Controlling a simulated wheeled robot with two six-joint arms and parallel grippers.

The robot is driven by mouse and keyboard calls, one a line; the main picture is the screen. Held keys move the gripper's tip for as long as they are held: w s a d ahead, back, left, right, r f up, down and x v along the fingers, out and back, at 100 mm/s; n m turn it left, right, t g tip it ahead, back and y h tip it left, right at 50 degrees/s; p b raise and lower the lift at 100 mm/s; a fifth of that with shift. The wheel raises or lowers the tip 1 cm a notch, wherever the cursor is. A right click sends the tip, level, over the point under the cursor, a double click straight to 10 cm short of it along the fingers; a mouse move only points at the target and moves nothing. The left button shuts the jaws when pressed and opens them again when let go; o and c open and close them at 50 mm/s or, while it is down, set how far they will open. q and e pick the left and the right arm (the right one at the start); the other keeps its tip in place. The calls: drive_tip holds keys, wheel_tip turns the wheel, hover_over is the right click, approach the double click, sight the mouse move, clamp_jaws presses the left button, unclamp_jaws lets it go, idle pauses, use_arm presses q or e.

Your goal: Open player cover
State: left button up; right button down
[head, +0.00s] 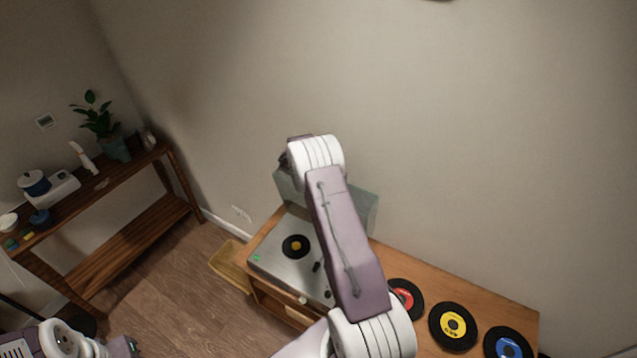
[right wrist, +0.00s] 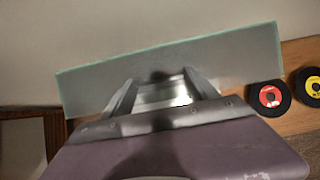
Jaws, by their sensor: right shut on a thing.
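The record player (head: 275,262) sits on a wooden cabinet, with a yellow-label record (head: 296,246) on its platter. Its translucent grey-green cover (head: 362,208) stands raised at the back of the player, partly hidden behind my right arm. In the right wrist view the cover (right wrist: 240,58) spans the picture as a tilted panel. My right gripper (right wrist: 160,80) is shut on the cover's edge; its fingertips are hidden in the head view. My left gripper (head: 124,346) is at the bottom left, well away from the player, and its jaws are unclear.
Red-label (head: 406,298), yellow-label (head: 453,325) and blue-label (head: 508,344) records lie on the cabinet top (head: 470,290) right of the player. A wooden shelf (head: 110,180) with a plant (head: 98,120) stands at the left. A wall (head: 450,120) rises behind the cabinet.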

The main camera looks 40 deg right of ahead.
use_arm(q)
drive_tip(key=shift+w+d, duration=0.1)
drive_tip(key=shift+d, duration=0.2)
use_arm(e)
drive_tip(key=shift+w+d+r, duration=0.15)
drive_tip(key=shift+w+d, duration=0.05)
drive_tip(key=shift+d, duration=0.15)
drive_tip(key=shift+c, duration=1.1)
unclamp_jaws()
use_arm(q)
drive_tip(key=shift+a, duration=0.1)
use_arm(e)
drive_tip(key=shift+a, duration=0.1)
drive_tip(key=shift+s+a+r+b, duration=0.15)
drive_tip(key=shift+a+r+b, duration=0.15)
drive_tip(key=shift+r+b, duration=0.1)
use_arm(q)
wheel_tip(320, 180, down, 3)
drive_tip(key=shift+r+b, duration=0.15)
drive_tip(key=shift+b, duration=0.8)
use_arm(e)
drive_tip(key=v, duration=0.8)
